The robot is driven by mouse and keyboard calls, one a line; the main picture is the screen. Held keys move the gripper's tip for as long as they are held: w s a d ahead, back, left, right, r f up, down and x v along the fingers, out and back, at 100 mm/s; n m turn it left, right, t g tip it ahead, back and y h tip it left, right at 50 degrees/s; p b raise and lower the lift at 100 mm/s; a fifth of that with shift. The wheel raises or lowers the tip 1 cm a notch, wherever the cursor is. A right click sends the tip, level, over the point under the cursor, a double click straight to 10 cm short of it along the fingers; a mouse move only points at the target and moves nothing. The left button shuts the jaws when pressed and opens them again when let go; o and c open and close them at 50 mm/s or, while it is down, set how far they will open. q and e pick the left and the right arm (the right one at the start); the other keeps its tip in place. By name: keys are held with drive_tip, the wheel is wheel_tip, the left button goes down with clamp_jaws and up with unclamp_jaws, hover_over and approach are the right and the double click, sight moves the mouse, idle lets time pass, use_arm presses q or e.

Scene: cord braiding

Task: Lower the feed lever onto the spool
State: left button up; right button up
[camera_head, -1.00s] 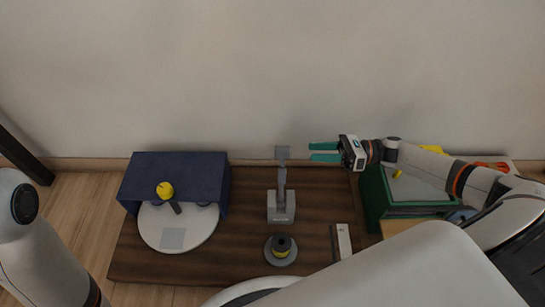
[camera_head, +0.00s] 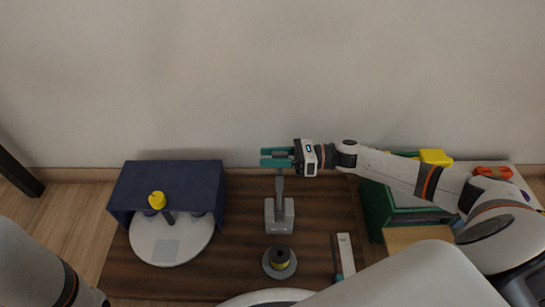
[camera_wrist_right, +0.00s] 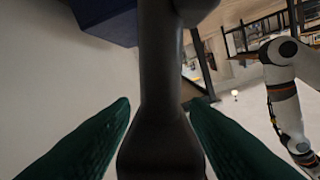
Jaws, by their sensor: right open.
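The grey feed lever (camera_head: 280,186) stands raised from its grey block base (camera_head: 279,215) in the middle of the dark board. My right gripper (camera_head: 275,158) has teal fingers and is at the upper end of the lever. In the right wrist view the lever (camera_wrist_right: 163,90) runs between the two open fingers, with gaps on both sides. The lever's top is partly hidden by the fingers in the head view. My left gripper is out of view.
A flat grey bar (camera_head: 344,256) lies right of the spool. A green box (camera_head: 375,208) stands farther right. The wall is close behind.

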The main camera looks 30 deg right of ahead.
clamp_jaws()
